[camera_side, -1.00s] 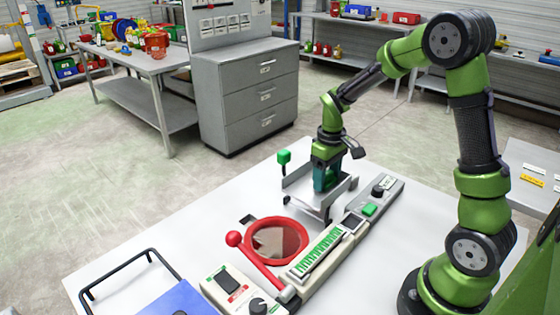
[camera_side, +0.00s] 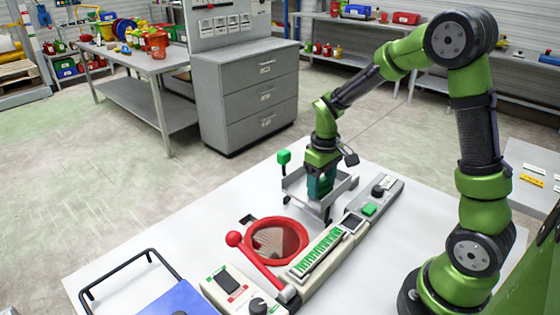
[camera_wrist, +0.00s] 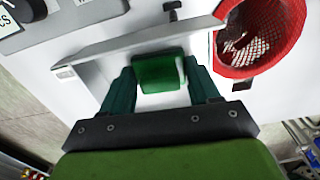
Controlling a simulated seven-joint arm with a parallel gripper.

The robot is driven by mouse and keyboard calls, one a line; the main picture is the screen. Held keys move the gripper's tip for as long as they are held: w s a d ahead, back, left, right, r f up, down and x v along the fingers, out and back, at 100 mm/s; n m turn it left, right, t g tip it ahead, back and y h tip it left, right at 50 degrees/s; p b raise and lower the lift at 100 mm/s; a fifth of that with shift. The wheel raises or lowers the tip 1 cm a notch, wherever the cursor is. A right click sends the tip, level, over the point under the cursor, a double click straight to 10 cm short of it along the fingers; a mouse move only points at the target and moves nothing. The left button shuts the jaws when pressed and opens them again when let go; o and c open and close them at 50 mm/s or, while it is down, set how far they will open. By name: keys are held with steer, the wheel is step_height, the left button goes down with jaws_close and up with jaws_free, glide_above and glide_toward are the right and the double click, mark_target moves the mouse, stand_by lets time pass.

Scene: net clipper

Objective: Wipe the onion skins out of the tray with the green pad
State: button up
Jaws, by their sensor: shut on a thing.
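My gripper (camera_side: 321,188) is over the grey metal tray (camera_side: 345,188), with its dark green fingers down inside the tray. In the wrist view my gripper (camera_wrist: 160,77) is shut on the green pad (camera_wrist: 160,71), which sits between the two fingers. The grey tray wall (camera_wrist: 130,45) runs just beyond the pad. I cannot make out any onion skins in the tray; the fingers and pad hide part of its floor.
A red ring (camera_side: 304,246) with a net lies left of the tray; its red net (camera_wrist: 270,30) holds pale and brown bits. A red-knobbed lever (camera_side: 234,239), a green-knobbed post (camera_side: 284,157) and a control strip (camera_side: 318,253) stand close by.

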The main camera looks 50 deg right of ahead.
steer(key=shift+d, duration=1.7)
steer(key=shift+a+r, duration=0.1)
steer(key=shift+a, duration=2.35)
steer(key=shift+r, duration=3)
steer(key=shift+r, duration=0.1)
steer(key=shift+r, duration=1.4)
